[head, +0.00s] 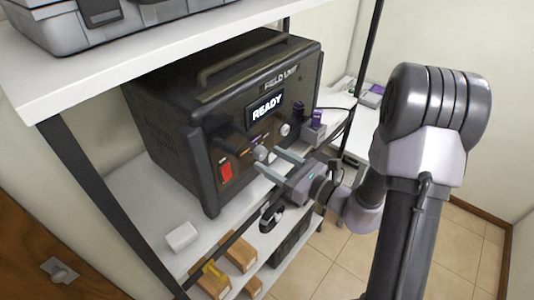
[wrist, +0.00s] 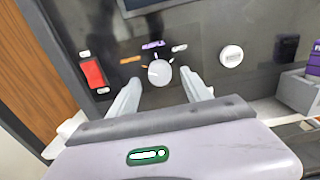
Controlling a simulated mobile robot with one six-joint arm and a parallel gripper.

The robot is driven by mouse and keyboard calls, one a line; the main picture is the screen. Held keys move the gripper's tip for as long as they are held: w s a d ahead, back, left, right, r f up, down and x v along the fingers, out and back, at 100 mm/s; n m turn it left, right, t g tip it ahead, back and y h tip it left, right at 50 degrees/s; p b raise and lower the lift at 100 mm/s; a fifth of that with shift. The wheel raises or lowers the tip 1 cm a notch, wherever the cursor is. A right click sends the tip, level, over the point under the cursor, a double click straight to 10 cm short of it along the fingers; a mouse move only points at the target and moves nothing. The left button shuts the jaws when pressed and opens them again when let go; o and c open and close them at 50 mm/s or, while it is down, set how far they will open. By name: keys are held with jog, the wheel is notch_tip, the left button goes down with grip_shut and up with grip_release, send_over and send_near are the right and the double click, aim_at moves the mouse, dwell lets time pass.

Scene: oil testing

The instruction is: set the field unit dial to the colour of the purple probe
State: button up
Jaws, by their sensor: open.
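The field unit (head: 170,115) is a black box on a shelf, its display reading READY. Its grey round dial (wrist: 159,73) has an orange label at the upper left, a purple label above and a whitish label at the upper right. The dial also shows in the head view (head: 260,153). I cannot tell surely which label its mark faces. My gripper (wrist: 161,84) is open, with its fingers on either side of the dial and apart from it; it also shows in the head view (head: 268,159). The purple probe (head: 318,115) stands in a grey holder at the unit's right.
A red switch (wrist: 92,73) is left of the dial and a white round button (wrist: 231,56) is right of it. The upper shelf (head: 150,55) overhangs the unit and carries a grey case (head: 60,30). A small white block (head: 181,237) lies on the shelf in front.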

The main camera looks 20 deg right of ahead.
jog(key=shift+x, duration=1)
grip_shut()
jog(key=shift+m, duration=0.3)
jog(key=m+p, duration=0.3)
jog(key=m, duration=0.1)
jog(key=shift+r+m, duration=0.15)
jog(key=shift+m, duration=0.25)
jog(key=m+p, duration=0.1)
jog(key=m, duration=0.2)
jog(key=shift+p, duration=0.4)
jog(key=shift+m+p, duration=0.8)
jog(key=shift+m, duration=0.8)
